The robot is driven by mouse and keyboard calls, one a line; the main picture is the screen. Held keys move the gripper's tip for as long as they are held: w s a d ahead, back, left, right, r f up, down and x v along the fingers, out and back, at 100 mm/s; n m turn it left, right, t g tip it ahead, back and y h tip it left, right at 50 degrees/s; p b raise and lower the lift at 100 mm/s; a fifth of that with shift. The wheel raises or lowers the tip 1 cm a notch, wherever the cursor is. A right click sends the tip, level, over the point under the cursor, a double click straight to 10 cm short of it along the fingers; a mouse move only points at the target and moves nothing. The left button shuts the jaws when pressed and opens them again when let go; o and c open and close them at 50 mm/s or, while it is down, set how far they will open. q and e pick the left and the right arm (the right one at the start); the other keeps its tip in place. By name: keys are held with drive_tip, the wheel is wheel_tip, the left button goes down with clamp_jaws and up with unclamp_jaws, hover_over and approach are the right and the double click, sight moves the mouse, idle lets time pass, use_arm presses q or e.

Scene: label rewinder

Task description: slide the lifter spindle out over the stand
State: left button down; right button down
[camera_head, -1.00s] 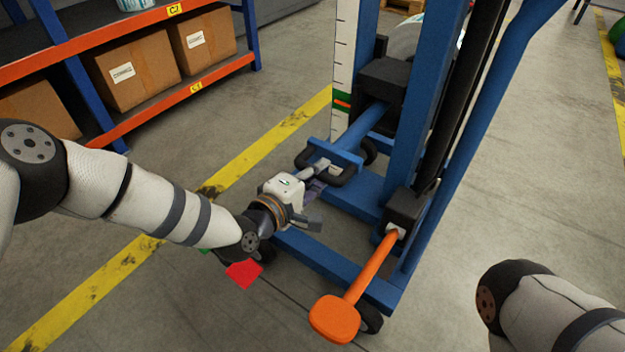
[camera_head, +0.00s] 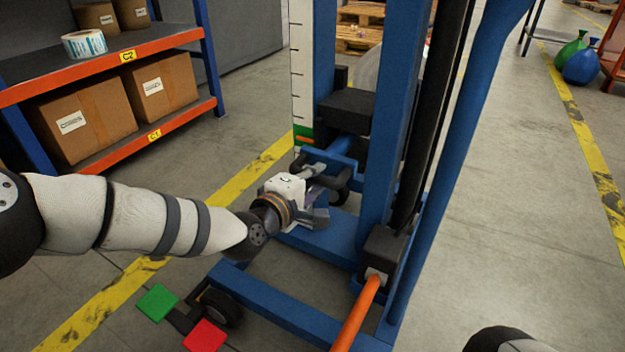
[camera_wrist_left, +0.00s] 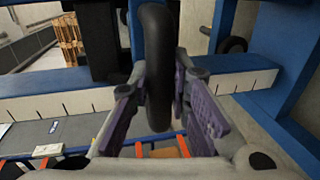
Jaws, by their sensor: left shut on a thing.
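The blue lifter (camera_head: 378,120) stands in the middle of the head view. My left gripper (camera_head: 318,188) is at the black-gripped handle on the lifter's near side. In the left wrist view the black grip (camera_wrist_left: 155,65) stands between the two purple-padded fingers (camera_wrist_left: 158,105), and the gripper is shut on it. A dark carriage block (camera_head: 345,110) sits on the mast, with part of a pale roll (camera_head: 367,72) behind it. I cannot make out the spindle or the stand; the mast blocks much of the far side. My right gripper is out of view.
An orange lever (camera_head: 358,318) sticks out from the lifter's near right. A green pedal (camera_head: 157,302) and a red pedal (camera_head: 205,336) lie low by a front wheel. A shelf rack (camera_head: 180,40) with boxes stands at the left.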

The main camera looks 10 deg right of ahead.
use_arm(q)
drive_tip(key=shift+w+r, duration=0.1)
drive_tip(key=shift+r, duration=0.1)
drive_tip(key=c, duration=1.5)
unclamp_jaws()
drive_tip(key=shift+w+d+f, duration=0.1)
drive_tip(key=shift+d, duration=0.05)
drive_tip(key=v, duration=1.2)
